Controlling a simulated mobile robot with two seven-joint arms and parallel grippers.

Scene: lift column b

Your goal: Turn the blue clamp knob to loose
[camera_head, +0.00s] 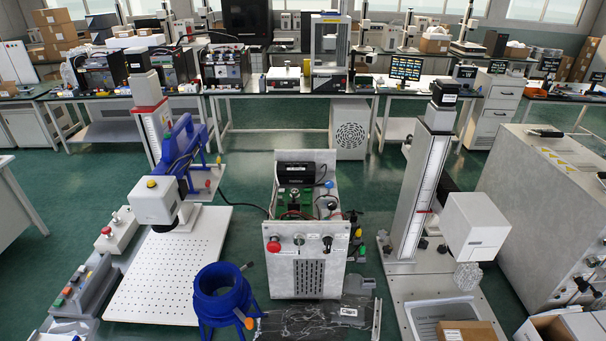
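A lift column (150,130) with a scale and red trim stands at the left, with a large blue bracket or clamp (182,146) beside it and a white head (156,200) in front. A second white lift column (424,180) with a scale stands at the right, carrying a white box-shaped head (476,228). A small blue knob-like part (328,184) shows on the open electronics unit in the middle. I cannot tell which blue part is the clamp knob, or whether it is tight or loose. Neither of my grippers is in view.
A blue ring stand (222,299) with an orange knob (245,320) stands in front. The electronics unit (306,270) fills the middle. A white perforated plate (140,290) lies left, and a grey cabinet (540,200) stands right. Green floor is open behind, before the benches.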

